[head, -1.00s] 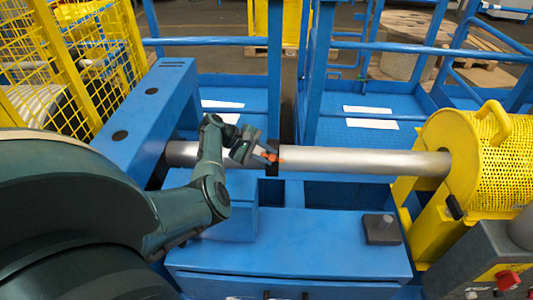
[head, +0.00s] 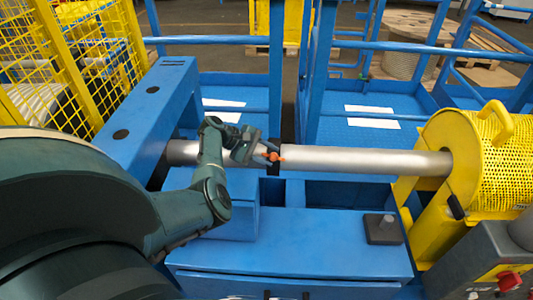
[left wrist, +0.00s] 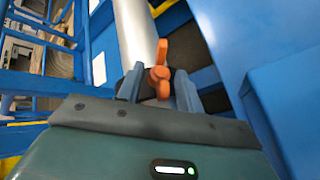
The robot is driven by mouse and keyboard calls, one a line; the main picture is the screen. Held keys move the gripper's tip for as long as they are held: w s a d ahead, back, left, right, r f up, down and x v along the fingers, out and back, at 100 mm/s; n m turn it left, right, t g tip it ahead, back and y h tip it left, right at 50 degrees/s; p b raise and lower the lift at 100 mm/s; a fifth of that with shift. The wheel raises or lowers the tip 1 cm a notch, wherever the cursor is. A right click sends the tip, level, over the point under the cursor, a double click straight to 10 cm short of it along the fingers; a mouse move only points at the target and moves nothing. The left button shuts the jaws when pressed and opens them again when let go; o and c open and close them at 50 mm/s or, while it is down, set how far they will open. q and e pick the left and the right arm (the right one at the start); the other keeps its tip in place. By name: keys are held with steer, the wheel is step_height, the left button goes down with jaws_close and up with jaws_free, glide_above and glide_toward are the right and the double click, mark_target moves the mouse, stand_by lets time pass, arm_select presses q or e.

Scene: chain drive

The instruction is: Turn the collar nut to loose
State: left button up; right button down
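The collar nut (head: 273,157) is a small orange winged part on a dark collar (head: 273,168) around a bare metal shaft. In the left wrist view the nut (left wrist: 160,71) shows one wing pointing up along the shaft and another reaching down between my fingers. My left gripper (head: 265,154) is at the nut from the left side. In the left wrist view the left gripper (left wrist: 160,92) has its fingers apart, one on each side of the lower wing, with gaps showing. My right gripper is out of view.
The shaft (head: 360,161) runs from a blue frame (head: 150,110) to a yellow mesh guard (head: 505,160) on the right. A blue housing (head: 300,240) lies below it, bearing a dark block with a peg (head: 384,229). Blue railings (head: 380,50) stand behind.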

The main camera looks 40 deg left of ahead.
arm_select(q)
steer(key=v, duration=1.3)
steer(key=shift+b, duration=0.3)
